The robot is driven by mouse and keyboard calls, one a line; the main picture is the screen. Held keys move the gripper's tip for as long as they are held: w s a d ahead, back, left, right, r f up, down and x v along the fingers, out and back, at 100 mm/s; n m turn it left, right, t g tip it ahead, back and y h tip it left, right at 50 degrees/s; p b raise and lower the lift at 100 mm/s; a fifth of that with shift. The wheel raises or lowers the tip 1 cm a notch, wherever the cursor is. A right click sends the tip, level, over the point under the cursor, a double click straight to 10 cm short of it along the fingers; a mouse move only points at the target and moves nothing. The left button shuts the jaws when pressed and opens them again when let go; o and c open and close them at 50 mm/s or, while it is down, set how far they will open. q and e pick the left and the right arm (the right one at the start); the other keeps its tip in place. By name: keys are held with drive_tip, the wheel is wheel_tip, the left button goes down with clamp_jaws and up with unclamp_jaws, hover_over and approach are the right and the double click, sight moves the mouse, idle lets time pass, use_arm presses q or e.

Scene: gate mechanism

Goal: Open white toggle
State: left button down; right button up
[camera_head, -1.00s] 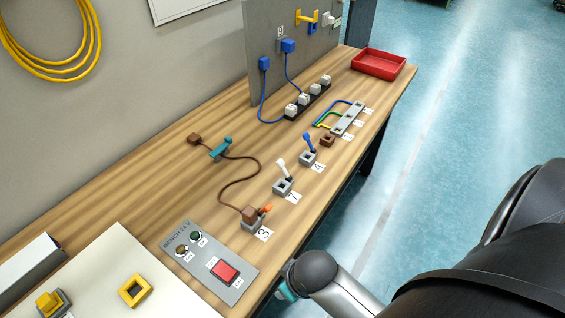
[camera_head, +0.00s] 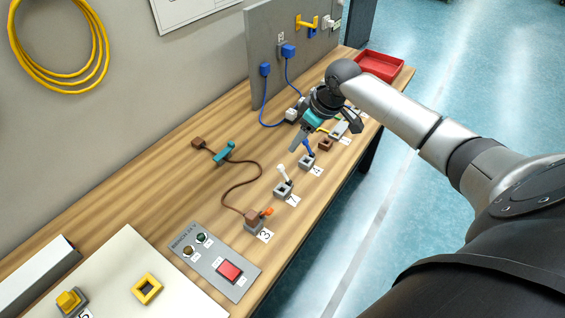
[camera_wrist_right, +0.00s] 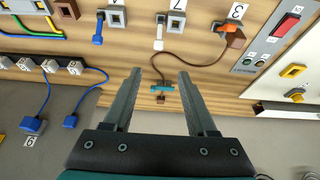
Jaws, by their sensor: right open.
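The white toggle (camera_head: 281,173) stands on a grey square base (camera_head: 283,190) beside the label 7, near the bench's front edge. It also shows in the right wrist view (camera_wrist_right: 158,40), beyond and between the fingertips. My right gripper (camera_head: 297,143) is over the bench near the blue toggle (camera_head: 308,148), farther back than the white toggle. In the right wrist view its two fingers (camera_wrist_right: 160,75) are apart with nothing between them. The gripper is clear of the white toggle. My left gripper is not in view.
An orange toggle (camera_head: 266,212) with a brown plug sits nearer, by label 3. A brown cable (camera_head: 238,193) runs to a teal clip (camera_head: 224,153). A panel with a red switch (camera_head: 230,271) is at the near end. A red tray (camera_head: 380,66) is at the far end.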

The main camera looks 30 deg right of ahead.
drive_tip(key=b, duration=0.2)
approach(281, 165)
drive_tip(key=x, duration=0.6)
drive_tip(key=shift+w+a+f, duration=0.1)
drive_tip(key=shift+a+f, duration=0.05)
drive_tip(key=shift+f, duration=0.2)
drive_tip(key=shift+b+x, duration=0.4)
drive_tip(key=shift+x, duration=0.45)
clamp_jaws()
